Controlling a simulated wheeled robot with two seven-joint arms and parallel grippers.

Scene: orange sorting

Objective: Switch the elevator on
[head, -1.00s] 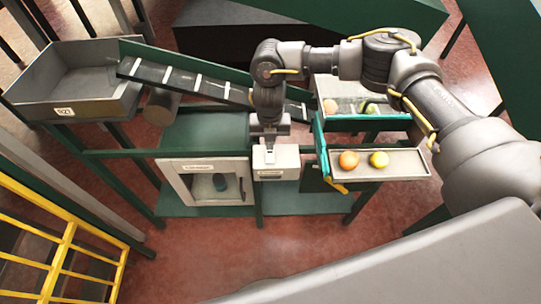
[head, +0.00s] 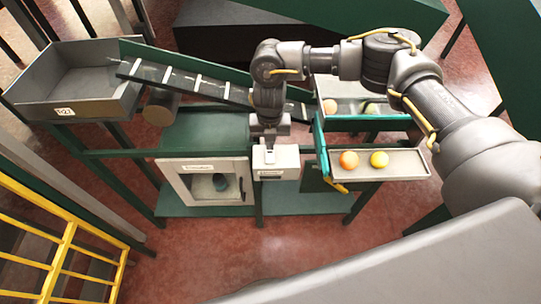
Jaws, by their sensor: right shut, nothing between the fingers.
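The elevator is a dark inclined belt with white cleats (head: 185,82), rising from the right to a grey bin at the upper left. A small white control box (head: 283,162) with a label is mounted on the green frame below the belt. My right gripper (head: 269,155) is shut and empty, pointing down at the top of the box. Its fingertips are at or just over the box; I cannot tell if they touch. Any switch there is hidden by the gripper. My left gripper is not in view.
A grey bin (head: 105,107) stands at the upper left. A windowed cabinet (head: 176,182) is left of the box. Yellow railing (head: 62,245) stands at the lower left.

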